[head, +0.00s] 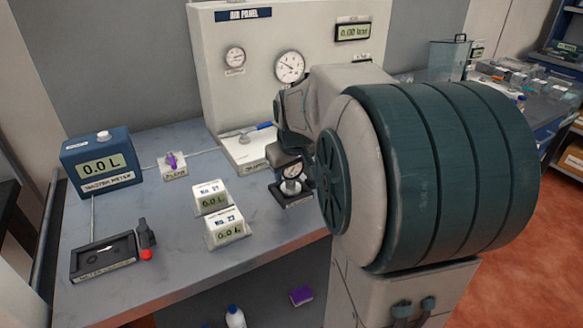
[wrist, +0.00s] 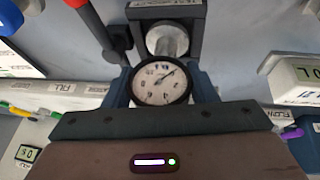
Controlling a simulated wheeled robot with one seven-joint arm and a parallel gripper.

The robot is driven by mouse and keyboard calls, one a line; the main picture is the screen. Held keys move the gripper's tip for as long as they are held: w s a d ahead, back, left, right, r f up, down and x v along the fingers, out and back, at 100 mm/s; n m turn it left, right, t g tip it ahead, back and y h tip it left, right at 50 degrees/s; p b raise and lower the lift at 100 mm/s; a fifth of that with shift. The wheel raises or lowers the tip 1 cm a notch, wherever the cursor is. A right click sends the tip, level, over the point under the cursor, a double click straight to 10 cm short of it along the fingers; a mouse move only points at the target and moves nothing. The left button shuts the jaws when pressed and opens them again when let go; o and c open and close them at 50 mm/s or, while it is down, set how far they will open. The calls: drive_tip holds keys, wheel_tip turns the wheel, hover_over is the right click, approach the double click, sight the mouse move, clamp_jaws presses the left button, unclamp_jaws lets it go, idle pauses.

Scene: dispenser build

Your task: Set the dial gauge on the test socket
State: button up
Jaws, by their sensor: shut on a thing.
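The dial gauge (head: 293,171) has a round white face and a black rim. In the wrist view the gauge (wrist: 160,84) sits between the two fingers, its face toward the camera. My gripper (head: 290,157) is shut on it. The test socket (head: 292,189) is a dark block with a silver round fitting, on the bench right below the gauge. In the wrist view the silver fitting of the socket (wrist: 167,40) shows just beyond the gauge. I cannot tell whether gauge and socket touch. My arm hides the bench to the right.
The air panel (head: 225,75) stands behind, with a white tray (head: 252,154) at its foot. Two small white meters (head: 226,228) stand left of the socket. A blue meter (head: 100,162) and a dark tray (head: 103,258) are farther left. The bench front is clear.

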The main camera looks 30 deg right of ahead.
drive_tip(key=shift+f, duration=0.3)
drive_tip(key=o, duration=0.8)
drive_tip(key=shift+p+v, duration=3.2)
drive_tip(key=shift+v, duration=2.35)
drive_tip(key=shift+s, duration=0.1)
